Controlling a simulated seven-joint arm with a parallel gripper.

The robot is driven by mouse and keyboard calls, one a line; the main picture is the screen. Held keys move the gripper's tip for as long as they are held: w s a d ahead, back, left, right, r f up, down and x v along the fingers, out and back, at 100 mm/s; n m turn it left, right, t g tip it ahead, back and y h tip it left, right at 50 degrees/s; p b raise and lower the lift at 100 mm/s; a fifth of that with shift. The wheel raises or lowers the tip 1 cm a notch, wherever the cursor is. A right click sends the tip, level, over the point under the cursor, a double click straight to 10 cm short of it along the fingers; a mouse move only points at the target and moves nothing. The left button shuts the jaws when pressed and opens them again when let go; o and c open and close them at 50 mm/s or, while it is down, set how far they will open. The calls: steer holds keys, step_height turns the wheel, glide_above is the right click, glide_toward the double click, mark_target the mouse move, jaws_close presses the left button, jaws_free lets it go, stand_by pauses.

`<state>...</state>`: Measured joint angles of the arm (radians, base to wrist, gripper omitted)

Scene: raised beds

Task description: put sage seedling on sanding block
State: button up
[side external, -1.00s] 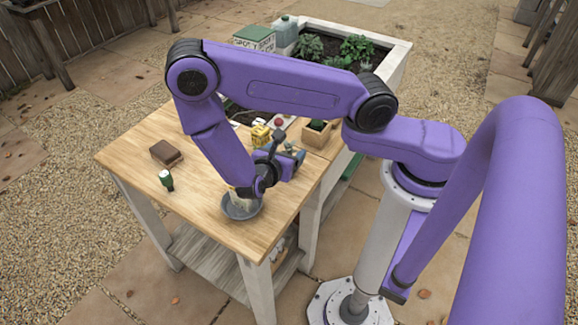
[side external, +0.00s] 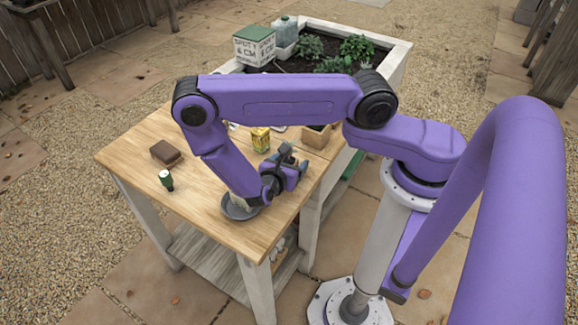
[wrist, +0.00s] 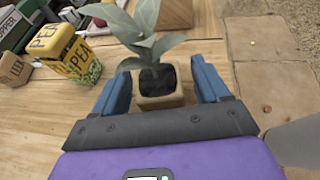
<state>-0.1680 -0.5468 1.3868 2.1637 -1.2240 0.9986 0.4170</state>
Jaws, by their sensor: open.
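The sage seedling (wrist: 150,45), with long grey-green leaves in a small square tan pot (wrist: 160,97), stands upright between my fingers in the wrist view. My gripper (wrist: 163,82) is open, with a blue finger on each side of the pot and a visible gap on the left. The sanding block (side external: 166,152), brown with a darker top, lies on the left part of the wooden table and is out of the wrist view.
A yellow pea packet (side external: 261,139) and a wooden planter box (side external: 316,136) stand behind my gripper. A green-and-white bottle-like item (side external: 166,179) stands near the sanding block. A grey dish (side external: 238,208) is below my wrist.

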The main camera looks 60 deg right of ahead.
steer(key=c, duration=1.2)
steer(key=shift+o, duration=0.2)
steer(key=shift+r, duration=0.2)
steer(key=shift+r, duration=0.5)
steer(key=s+r, duration=1.1)
steer(key=s, duration=0.3)
steer(key=shift+a+r, duration=0.35)
steer(key=shift+a, duration=0.1)
